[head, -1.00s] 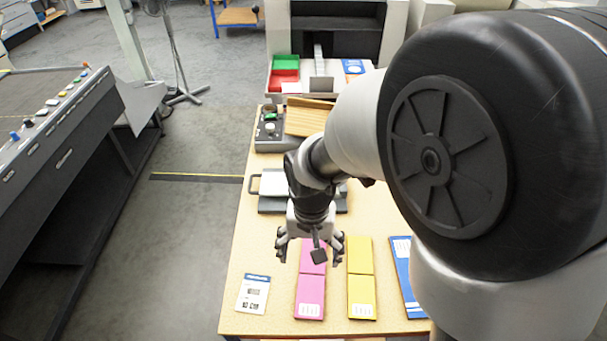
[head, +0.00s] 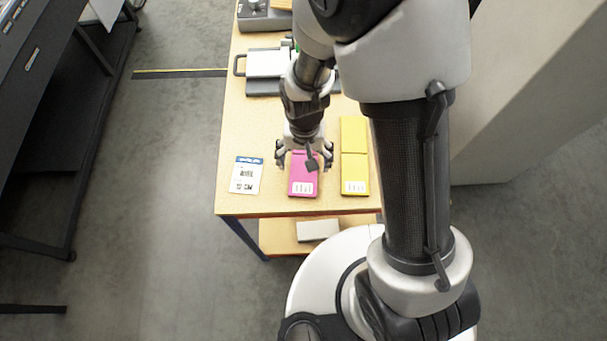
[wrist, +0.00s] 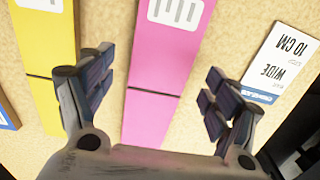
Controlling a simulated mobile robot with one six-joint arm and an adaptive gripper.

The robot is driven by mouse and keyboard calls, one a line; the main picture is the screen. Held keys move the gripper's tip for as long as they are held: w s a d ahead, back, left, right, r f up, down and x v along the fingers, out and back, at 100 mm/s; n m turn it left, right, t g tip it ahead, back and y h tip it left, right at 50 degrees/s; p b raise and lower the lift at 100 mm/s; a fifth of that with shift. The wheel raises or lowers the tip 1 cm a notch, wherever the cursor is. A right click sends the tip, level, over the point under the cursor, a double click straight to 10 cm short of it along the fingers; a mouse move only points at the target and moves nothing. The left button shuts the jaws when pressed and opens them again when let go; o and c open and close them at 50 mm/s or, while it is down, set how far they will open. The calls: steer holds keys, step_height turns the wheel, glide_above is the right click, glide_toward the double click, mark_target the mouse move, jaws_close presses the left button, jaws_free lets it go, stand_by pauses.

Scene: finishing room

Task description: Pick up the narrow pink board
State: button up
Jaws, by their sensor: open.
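The narrow pink board (head: 303,184) lies flat on the wooden table, with a white printed label at its near end. In the wrist view the pink board (wrist: 163,60) runs lengthwise between my fingers, with a dark line across it. My gripper (head: 304,160) is open above the board, and its far part is hidden behind the gripper in the head view. In the wrist view my gripper (wrist: 155,105) has one finger on each side of the board, apart from it and empty. The height above the board is hard to tell.
A yellow board (head: 354,165) lies just right of the pink one. A white and blue card (head: 246,175) lies to its left. A grey device with a handle (head: 265,64) stands behind. The table's front edge (head: 270,214) is close.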

steer(key=shift+f, duration=0.8)
steer(key=shift+c, duration=0.2)
steer(key=c, duration=1.1)
